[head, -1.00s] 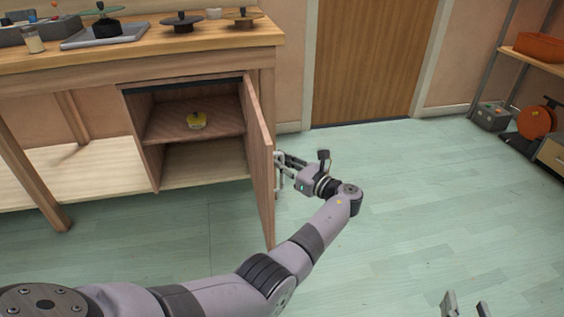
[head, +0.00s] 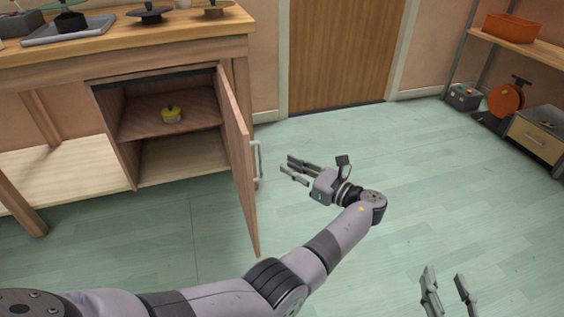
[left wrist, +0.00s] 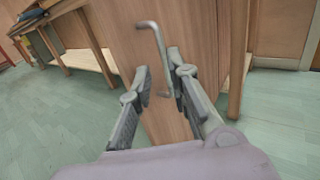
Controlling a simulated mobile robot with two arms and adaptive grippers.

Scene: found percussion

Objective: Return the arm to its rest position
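My left gripper (head: 290,171) is open and empty, to the right of the open cabinet door (head: 238,160). A gap of floor shows between its fingers and the white door handle (head: 257,163) in the head view. In the left wrist view, the open fingers (left wrist: 158,82) point toward the door, with the metal handle (left wrist: 153,50) beyond them. My right gripper (head: 446,283) shows at the bottom right of the head view, fingers apart, with nothing between them.
The wooden worktop (head: 120,40) carries pans and a tray (head: 70,30). A rack with an orange bin (head: 510,27) stands at the right. The floor (head: 330,135) between is clear.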

